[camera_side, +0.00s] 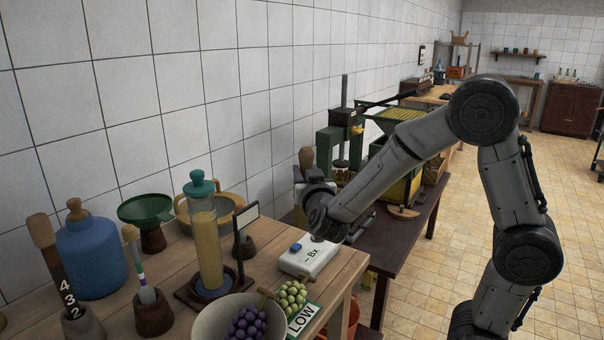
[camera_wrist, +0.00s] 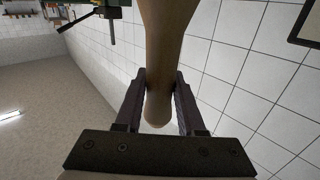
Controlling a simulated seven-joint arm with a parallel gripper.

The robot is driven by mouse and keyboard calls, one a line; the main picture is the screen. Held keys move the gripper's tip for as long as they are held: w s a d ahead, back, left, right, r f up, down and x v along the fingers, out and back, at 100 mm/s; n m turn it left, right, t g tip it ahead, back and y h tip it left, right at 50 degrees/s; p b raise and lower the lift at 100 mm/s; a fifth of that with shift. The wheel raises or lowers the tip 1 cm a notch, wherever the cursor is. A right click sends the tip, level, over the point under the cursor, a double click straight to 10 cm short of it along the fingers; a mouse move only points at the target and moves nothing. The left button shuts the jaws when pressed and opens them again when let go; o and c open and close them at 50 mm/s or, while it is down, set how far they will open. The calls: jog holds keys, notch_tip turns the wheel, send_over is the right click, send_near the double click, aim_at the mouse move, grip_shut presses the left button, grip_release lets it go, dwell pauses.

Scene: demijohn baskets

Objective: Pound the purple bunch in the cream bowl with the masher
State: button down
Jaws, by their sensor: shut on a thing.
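The cream bowl (camera_side: 205,322) stands at the bottom edge of the side view, on the wooden table, partly cut off. The purple bunch (camera_side: 247,325) of grapes lies inside it. My gripper (camera_wrist: 159,88) is shut on a smooth wooden piece with a rounded end, apparently the masher (camera_wrist: 166,45). In the side view a wooden end (camera_side: 306,158) shows above my wrist, with the fingers largely hidden. My gripper is behind and to the right of the bowl, well apart from it.
A green bunch (camera_side: 291,297) and a LOW card (camera_side: 302,318) lie right of the bowl. Behind are a white Bx meter (camera_side: 308,258), a tall cylinder with a teal top (camera_side: 205,240), a green funnel (camera_side: 146,208) and a blue demijohn (camera_side: 92,255). A press (camera_side: 345,130) stands farther back.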

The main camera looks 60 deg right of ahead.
jog(key=s+a+r+n+t+y, duration=0.1)
jog(key=a+r+n+y, duration=0.1)
jog(key=a, duration=0.7)
jog(key=s+a+r+n+t+y, duration=0.2)
jog(key=a+y, duration=0.1)
jog(key=a, duration=0.7)
jog(key=s+a+r+n+t+y, duration=0.1)
jog(key=a+r+n+t+y, duration=0.1)
jog(key=a, duration=0.7)
jog(key=shift+s+a+r+y, duration=0.15)
jog(key=shift+s+a+y, duration=0.2)
jog(key=shift+y, duration=0.35)
jog(key=shift+w, duration=0.1)
jog(key=shift+f, duration=2.4)
jog(key=shift+f, duration=2.6)
jog(key=shift+r, duration=2.15)
